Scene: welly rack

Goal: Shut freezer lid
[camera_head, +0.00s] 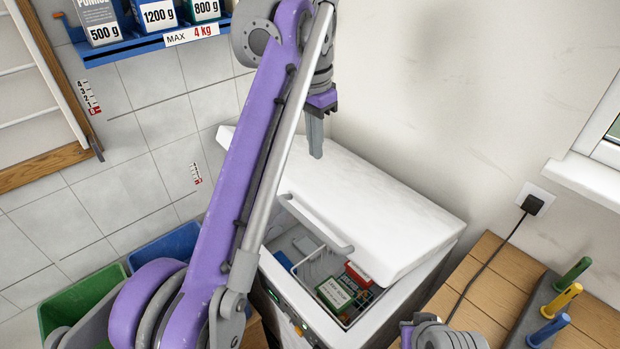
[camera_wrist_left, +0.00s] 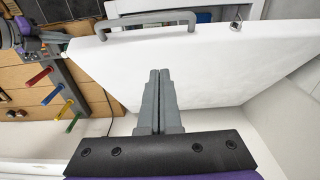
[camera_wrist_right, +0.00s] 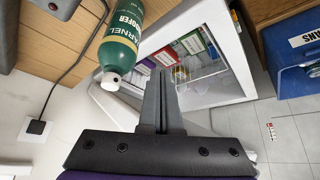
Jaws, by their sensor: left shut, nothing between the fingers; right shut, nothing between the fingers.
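The freezer lid (camera_head: 375,205) is white and stands partly open, tilted up over the chest freezer (camera_head: 405,307). Its grey bar handle (camera_head: 316,224) is on the near edge and also shows in the left wrist view (camera_wrist_left: 147,24). My left gripper (camera_head: 315,155) is shut and empty, pointing down by the lid's far side. In the left wrist view its fingertips (camera_wrist_left: 159,73) overlap the lid's top face; I cannot tell if they touch. My right gripper (camera_wrist_right: 155,75) is shut and empty, with the freezer opening beyond it in its wrist view.
A wire basket (camera_head: 312,268) with packages sits inside the freezer. A green bottle (camera_wrist_right: 121,42) is close to my right gripper. The wooden bench (camera_head: 490,285) at right carries coloured pegs (camera_head: 565,300). Green and blue bins (camera_head: 165,246) stand left.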

